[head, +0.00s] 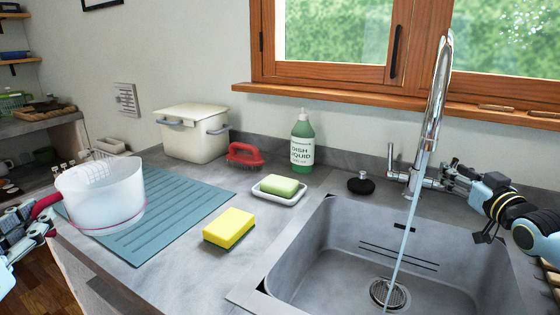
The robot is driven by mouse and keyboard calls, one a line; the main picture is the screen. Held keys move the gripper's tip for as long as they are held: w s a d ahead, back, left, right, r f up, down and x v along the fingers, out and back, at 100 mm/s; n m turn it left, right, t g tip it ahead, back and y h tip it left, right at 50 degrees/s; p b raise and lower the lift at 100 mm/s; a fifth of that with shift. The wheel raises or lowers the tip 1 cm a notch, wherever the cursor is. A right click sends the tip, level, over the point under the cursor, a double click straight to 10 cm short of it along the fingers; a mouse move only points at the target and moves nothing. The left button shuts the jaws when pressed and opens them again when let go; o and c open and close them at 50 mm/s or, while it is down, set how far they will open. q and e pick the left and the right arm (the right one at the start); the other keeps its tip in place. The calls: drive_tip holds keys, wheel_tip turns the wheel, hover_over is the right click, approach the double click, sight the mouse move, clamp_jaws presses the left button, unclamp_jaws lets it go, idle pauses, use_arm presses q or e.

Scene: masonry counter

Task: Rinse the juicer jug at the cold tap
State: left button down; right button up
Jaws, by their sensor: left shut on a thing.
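The juicer jug (120,199), a whitish translucent tub with a pink line near its base, is upright at the left over the blue ribbed mat (180,226). I cannot tell if it touches the mat. My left gripper (44,215) is shut on the jug at its left side, by a red part that looks like its handle. The tap (437,95) is a tall chrome spout, and a stream of water (404,240) runs from it into the sink (345,230). My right gripper (450,176) is at the right side of the tap base; its fingers' opening is unclear.
A black plug (361,184) lies behind the sink.

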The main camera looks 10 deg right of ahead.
drive_tip(key=shift+w+f+b, duration=0.3)
drive_tip(key=shift+w+b, duration=0.15)
drive_tip(key=shift+w+d+r+b, duration=0.1)
drive_tip(key=shift+w+r+b, duration=0.2)
drive_tip(key=shift+w+b, duration=0.4)
use_arm(q)
wheel_tip(320, 180, down, 3)
drive_tip(key=shift+f, duration=0.15)
drive_tip(key=shift+s, duration=0.1)
use_arm(e)
drive_tip(key=shift+s+r, duration=0.1)
drive_tip(key=shift+c, duration=0.2)
clamp_jaws()
